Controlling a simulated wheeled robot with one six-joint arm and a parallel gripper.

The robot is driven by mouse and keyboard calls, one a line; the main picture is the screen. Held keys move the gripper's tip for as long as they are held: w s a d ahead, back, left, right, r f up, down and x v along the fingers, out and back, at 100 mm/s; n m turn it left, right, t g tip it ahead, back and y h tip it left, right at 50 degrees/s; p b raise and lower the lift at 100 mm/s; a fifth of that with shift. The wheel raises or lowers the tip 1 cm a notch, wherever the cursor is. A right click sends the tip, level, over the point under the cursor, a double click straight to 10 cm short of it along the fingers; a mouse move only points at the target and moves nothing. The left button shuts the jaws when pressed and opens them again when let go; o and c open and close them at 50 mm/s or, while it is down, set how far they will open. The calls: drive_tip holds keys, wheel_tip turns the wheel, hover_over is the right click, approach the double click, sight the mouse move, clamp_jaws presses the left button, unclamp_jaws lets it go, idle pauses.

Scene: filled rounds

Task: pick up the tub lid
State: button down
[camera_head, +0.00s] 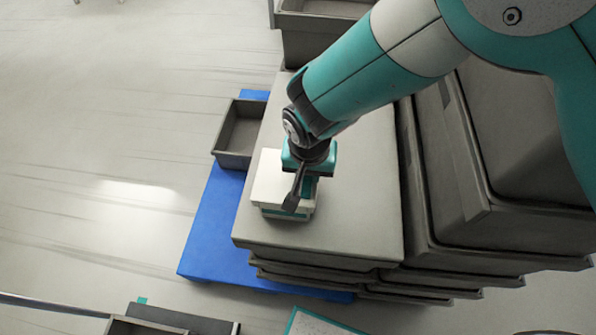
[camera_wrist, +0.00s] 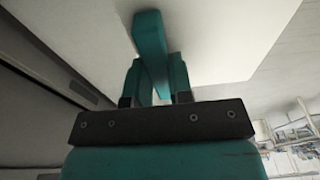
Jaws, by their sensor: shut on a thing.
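The tub lid (camera_head: 267,182) is a flat white slab in the head view, lying over a tub with white and teal sides at the corner of a grey crate stack. My gripper (camera_head: 308,160) comes down over the lid's right part and hides it. In the wrist view my gripper (camera_wrist: 152,82) has its two teal fingers on either side of a teal bar on the pale lid (camera_wrist: 230,45). It is shut on that bar. I cannot tell whether the lid touches the tub or is raised.
The grey crate top (camera_head: 350,215) is bare around the tub. A blue platform (camera_head: 212,235) lies below on the left, with an open grey bin (camera_head: 238,130) beside the stack. Taller grey crates (camera_head: 480,205) stand close on the right. The pale floor (camera_head: 110,130) at left is open.

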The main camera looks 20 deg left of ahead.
drive_tip(key=shift+r, duration=0.1)
wheel_tip(320, 180, up, 25)
idle(0.8)
drive_tip(key=shift+s, duration=0.1)
